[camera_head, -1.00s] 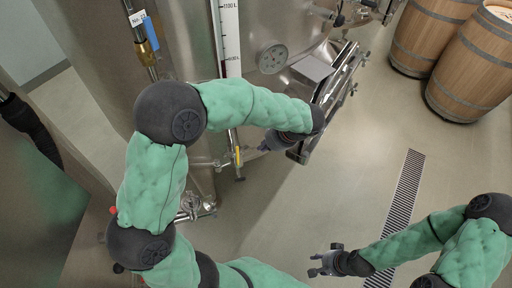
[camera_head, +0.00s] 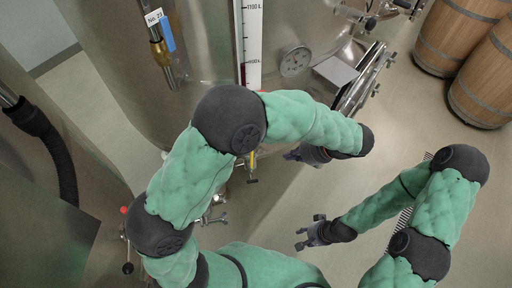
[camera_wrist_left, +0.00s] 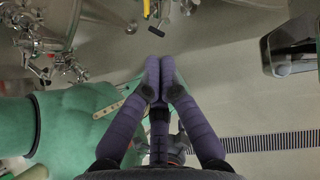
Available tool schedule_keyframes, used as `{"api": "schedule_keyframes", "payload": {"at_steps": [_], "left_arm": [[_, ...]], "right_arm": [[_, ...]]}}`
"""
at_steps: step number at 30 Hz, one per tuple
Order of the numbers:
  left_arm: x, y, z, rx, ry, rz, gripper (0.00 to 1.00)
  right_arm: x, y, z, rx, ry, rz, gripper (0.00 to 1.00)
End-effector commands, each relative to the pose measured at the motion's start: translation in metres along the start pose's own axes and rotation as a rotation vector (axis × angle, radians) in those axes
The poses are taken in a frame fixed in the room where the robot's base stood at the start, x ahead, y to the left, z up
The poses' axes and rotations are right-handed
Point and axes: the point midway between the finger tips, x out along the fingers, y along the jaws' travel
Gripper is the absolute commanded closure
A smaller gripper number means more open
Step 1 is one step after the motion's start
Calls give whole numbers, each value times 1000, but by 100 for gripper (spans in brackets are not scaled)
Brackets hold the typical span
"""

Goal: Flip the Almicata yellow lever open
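The yellow lever (camera_head: 252,160) hangs on a thin vertical pipe at the foot of the steel vat, below the white level scale. In the left wrist view a narrow yellow piece (camera_wrist_left: 146,8) at the top edge appears to be this lever, beyond my fingertips. My left gripper (camera_head: 291,155) is just right of the lever in the head view, apart from it. In the left wrist view its two purple fingers (camera_wrist_left: 159,66) meet at the tips with nothing between them. My right gripper (camera_head: 308,234) is low in the middle, fingers spread and empty, over the floor.
A valve fitting (camera_head: 212,212) sits low near my left arm. Barrels (camera_head: 484,80) stand upper right.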

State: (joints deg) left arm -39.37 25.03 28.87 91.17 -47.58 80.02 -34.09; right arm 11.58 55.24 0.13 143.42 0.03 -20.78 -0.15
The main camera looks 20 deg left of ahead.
Motion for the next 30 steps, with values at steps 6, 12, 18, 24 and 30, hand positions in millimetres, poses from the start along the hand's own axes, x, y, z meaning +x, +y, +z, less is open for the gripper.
{"api": "schedule_keyframes", "payload": {"at_steps": [6, 12, 18, 24, 30], "left_arm": [[28, 1, 0, -1, 0, 3, 100], [66, 0, 0, -1, 0, 3, 100], [102, 0, 0, 0, 1, 2, 100], [121, 0, 18, -3, 2, 1, 100], [129, 0, 25, -1, 1, 0, 100]], "right_arm": [[5, 2, 0, 1, -1, 0, 60], [11, 4, 0, 1, 0, 0, 60], [17, 6, 0, 1, 0, 0, 60], [19, 7, -1, 1, 0, 0, 60], [20, 7, -1, 1, 0, 0, 60]]}}
